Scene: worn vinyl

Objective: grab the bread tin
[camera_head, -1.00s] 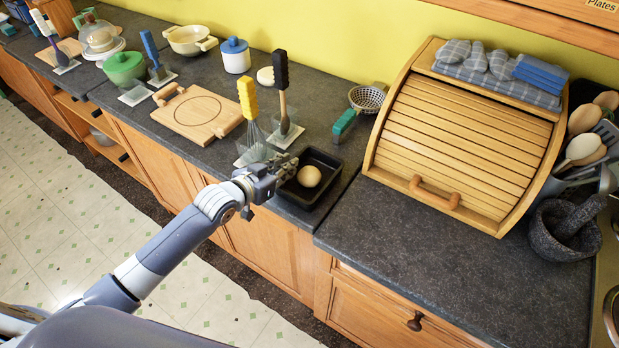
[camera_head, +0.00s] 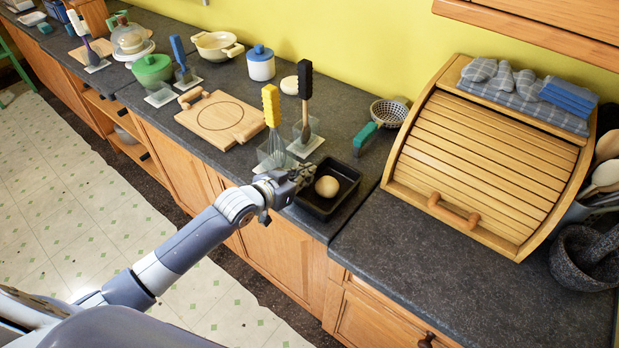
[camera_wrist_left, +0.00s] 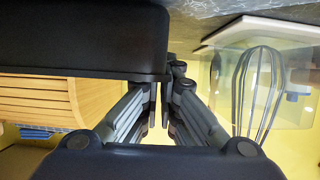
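The bread tin (camera_head: 344,203) is a black rectangular pan on the dark counter near its front edge, with a round tan ball (camera_head: 327,186) inside. My left gripper (camera_head: 303,175) is at the tin's left wall. In the left wrist view, the tin (camera_wrist_left: 80,40) fills the upper left. My left fingers (camera_wrist_left: 168,95) are close together there, with the tin's rim between their tips; one tip is partly hidden behind the tin. The tin looks level, and I see no gap under it. My right gripper is not in view.
A whisk with a yellow handle (camera_head: 271,106) stands in a clear holder close beside my left gripper. A black-handled utensil (camera_head: 305,85) is behind it. A green-handled strainer (camera_head: 366,137) lies behind the tin. A wooden bread box (camera_head: 490,150) stands to the right, with clear counter before it.

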